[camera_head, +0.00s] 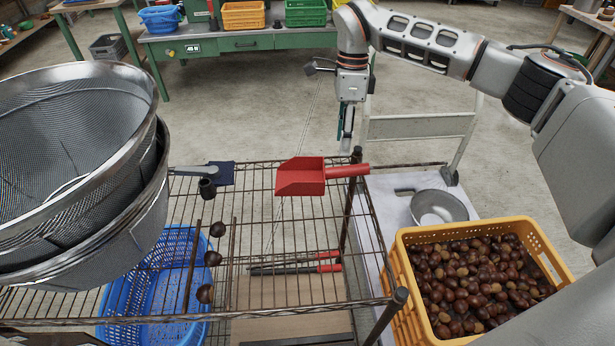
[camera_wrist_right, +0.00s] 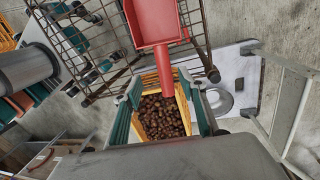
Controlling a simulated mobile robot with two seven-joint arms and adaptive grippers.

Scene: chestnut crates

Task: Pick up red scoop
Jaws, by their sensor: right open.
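The red scoop (camera_head: 300,180) lies on the wire rack shelf (camera_head: 262,270) near its far right corner, its round handle pointing right and sticking out past the rack's edge. In the right wrist view the scoop (camera_wrist_right: 154,22) is at the top, with its handle pointing down between my fingers. My right gripper (camera_head: 346,140) points down beside the handle end in the head view. It is open and empty, with its green-sided fingers also in the wrist view (camera_wrist_right: 160,88) on either side of the handle in the picture. My left gripper is not in view.
Metal sieves (camera_head: 85,150) stand stacked on the left of the rack. A yellow crate of chestnuts (camera_head: 407,290) and a metal bowl (camera_head: 438,207) are right of the rack. A dark rack post (camera_head: 356,155) rises close to the handle. A blue basket (camera_head: 140,300) is below.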

